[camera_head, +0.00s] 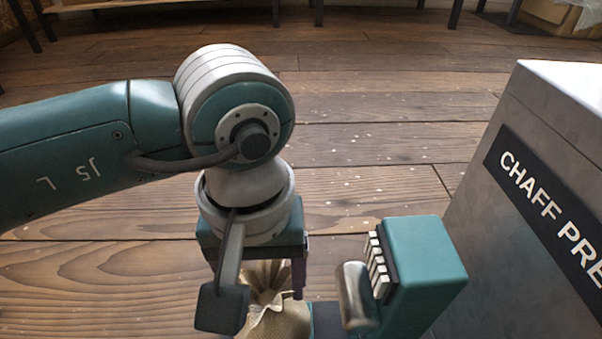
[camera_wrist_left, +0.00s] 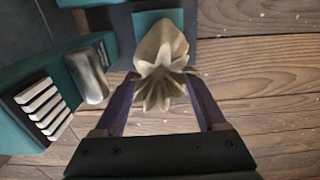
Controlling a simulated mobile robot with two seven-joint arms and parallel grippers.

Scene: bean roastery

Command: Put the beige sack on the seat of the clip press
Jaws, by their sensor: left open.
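The beige sack (camera_head: 280,318) is at the bottom of the head view, with its gathered top up and its lower part cut off by the frame. In the left wrist view the sack (camera_wrist_left: 160,45) shows its pleated top, in front of a teal plate (camera_wrist_left: 144,24) that looks like the seat of the clip press; contact is hard to tell. The clip press (camera_head: 428,270), a teal block with white keys and a metal roller, stands just right of the sack. My left gripper (camera_wrist_left: 160,92) is open, its two purple fingers on either side of the sack's neck. My right gripper is out of view.
A grey cabinet (camera_head: 520,150) marked as a chaff press stands close on the right, beyond the clip press. Wooden floor (camera_head: 370,150) lies open behind. Shelf or table legs (camera_head: 455,14) show at the far back.

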